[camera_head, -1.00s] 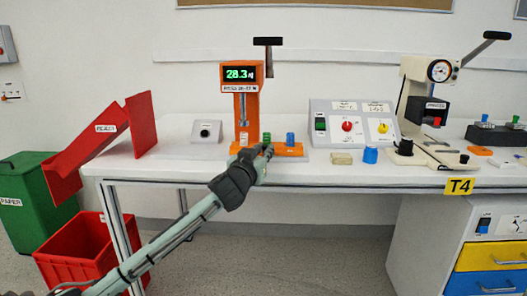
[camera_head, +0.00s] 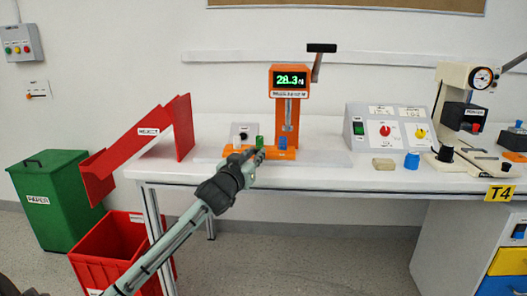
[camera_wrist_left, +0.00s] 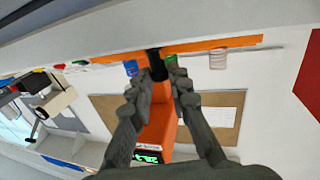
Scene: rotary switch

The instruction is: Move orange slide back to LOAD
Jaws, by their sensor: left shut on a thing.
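The orange slide (camera_head: 232,153) lies along the front of the bench at the foot of the orange press (camera_head: 290,82), reaching out to its left. A green piece (camera_head: 259,141) and a blue piece (camera_head: 282,142) stand on it. My left gripper (camera_head: 252,155) is at the front of the slide, below the green piece. In the left wrist view, the fingers (camera_wrist_left: 160,82) are shut around a small black knob (camera_wrist_left: 156,64) at the slide's edge (camera_wrist_left: 215,44). I cannot read any LOAD mark. My right gripper is not in view.
A grey push-button box (camera_head: 244,131) stands just behind the slide. A red chute (camera_head: 180,128) is at the bench's left end. A control panel (camera_head: 385,127), a tan block (camera_head: 383,164) and a blue cylinder (camera_head: 411,160) are to the right.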

